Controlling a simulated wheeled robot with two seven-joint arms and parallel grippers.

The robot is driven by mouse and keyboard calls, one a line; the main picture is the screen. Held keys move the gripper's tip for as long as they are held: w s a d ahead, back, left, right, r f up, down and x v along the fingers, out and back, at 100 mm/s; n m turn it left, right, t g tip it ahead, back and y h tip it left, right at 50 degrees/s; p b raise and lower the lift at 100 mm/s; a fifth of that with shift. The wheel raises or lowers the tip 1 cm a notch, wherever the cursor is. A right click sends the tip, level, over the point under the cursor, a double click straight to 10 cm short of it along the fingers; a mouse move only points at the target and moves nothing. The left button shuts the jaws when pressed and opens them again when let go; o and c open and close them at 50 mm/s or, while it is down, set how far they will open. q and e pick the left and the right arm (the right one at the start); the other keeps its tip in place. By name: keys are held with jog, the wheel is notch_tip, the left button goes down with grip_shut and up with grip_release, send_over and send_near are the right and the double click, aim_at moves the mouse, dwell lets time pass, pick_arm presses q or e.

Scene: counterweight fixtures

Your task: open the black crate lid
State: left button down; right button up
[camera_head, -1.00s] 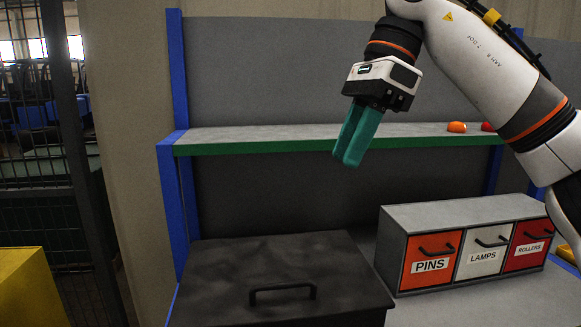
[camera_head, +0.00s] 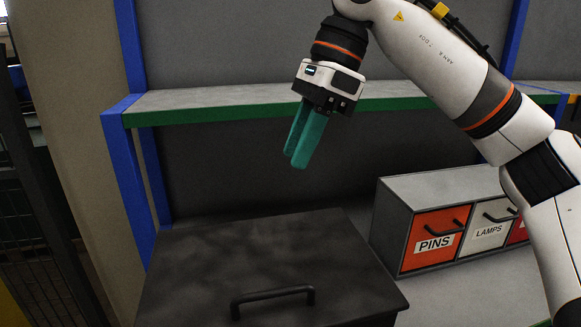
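The black crate (camera_head: 185,312) stands at the bottom of the head view with its flat dark lid (camera_head: 250,255) lying down closed. A black bar handle (camera_head: 272,294) rises from the lid near its front edge. My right gripper (camera_head: 296,160) hangs above and behind the lid, in front of the shelf, well clear of the handle. Its two teal fingers point down and look pressed together, with nothing between them. My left gripper is not in view.
A grey shelf with a green front edge (camera_head: 220,114) and blue posts (camera_head: 128,185) spans behind the crate. A drawer unit (camera_head: 400,200) with PINS and LAMPS drawers stands right of the crate. The space above the lid is free.

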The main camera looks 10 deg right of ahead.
jog(key=shift+x, duration=1.9)
grip_shut()
